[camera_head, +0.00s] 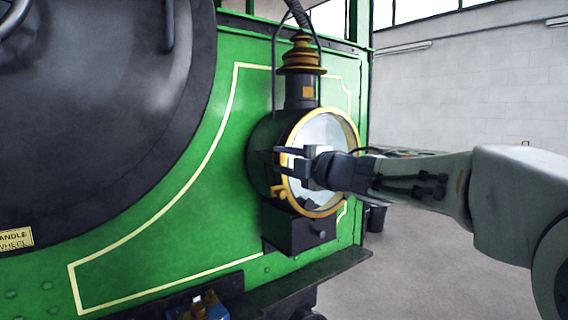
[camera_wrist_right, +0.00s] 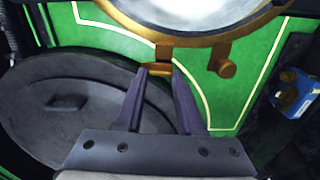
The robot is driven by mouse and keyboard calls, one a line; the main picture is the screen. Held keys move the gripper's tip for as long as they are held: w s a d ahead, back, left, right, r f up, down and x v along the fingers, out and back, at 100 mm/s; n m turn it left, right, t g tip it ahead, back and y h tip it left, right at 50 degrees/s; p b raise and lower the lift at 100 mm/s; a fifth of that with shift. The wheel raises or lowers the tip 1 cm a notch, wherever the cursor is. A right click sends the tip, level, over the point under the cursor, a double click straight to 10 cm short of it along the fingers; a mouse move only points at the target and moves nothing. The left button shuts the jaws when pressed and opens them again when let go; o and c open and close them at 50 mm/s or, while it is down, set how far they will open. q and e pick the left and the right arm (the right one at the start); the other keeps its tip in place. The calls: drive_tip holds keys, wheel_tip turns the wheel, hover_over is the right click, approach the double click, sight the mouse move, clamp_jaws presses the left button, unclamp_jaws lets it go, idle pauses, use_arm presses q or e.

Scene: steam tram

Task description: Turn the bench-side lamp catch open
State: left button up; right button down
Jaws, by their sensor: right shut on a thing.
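The lamp (camera_head: 262,150) is a round black housing with a brass rim and glass front, fixed to the green tram front. My right gripper (camera_head: 281,160) reaches across the glass from the right to the rim's left edge. In the right wrist view, the gripper (camera_wrist_right: 160,78) has its two fingers closed on a small brass catch (camera_wrist_right: 158,69) at the edge of the lamp rim (camera_wrist_right: 205,41). My left gripper is out of view.
The large dark round door (camera_head: 110,90) fills the left of the head view. A black box (camera_head: 300,230) with a knob is under the lamp. A blue item with brass parts (camera_head: 205,308) is at the bottom. Open floor (camera_head: 420,270) lies to the right.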

drive_tip(key=shift+d+r+n, duration=0.15)
drive_tip(key=shift+r+n, duration=0.15)
drive_tip(key=shift+n, duration=0.1)
drive_tip(key=c, duration=0.5)
unclamp_jaws()
drive_tip(key=shift+f, duration=0.15)
drive_tip(key=shift+s, duration=0.1)
drive_tip(key=b+v, duration=0.1)
drive_tip(key=v, duration=0.9)
drive_tip(key=shift+s, duration=0.1)
